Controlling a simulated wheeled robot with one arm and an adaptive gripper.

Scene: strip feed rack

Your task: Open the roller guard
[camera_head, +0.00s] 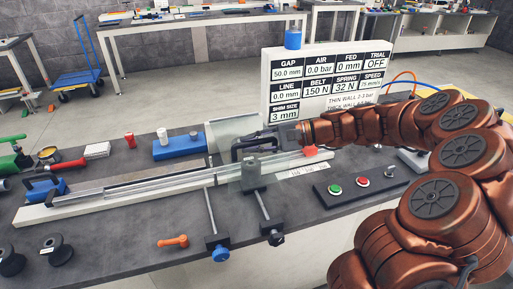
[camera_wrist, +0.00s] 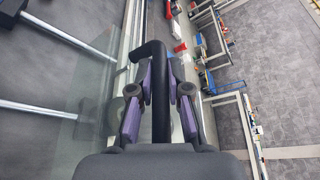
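The roller guard (camera_head: 233,130) is a clear panel over the rollers, partway along the strip rail. In the wrist view the clear panel (camera_wrist: 75,95) lies left of my gripper. Its black bent handle (camera_head: 244,146) also shows in the wrist view (camera_wrist: 161,65), running between my fingers and bending left at its far end. My gripper (camera_wrist: 160,85) has its two purple-sided fingers close against both sides of the handle, with no clear gap. In the head view my gripper (camera_head: 270,138) is partly hidden by the arm.
The long pale rail (camera_head: 130,194) crosses the bench. A blue block (camera_head: 178,146) stands behind it. A sign board (camera_head: 325,85) rises behind my gripper. A button panel (camera_head: 362,184) lies to the right, and rods with clamps (camera_head: 217,243) extend in front.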

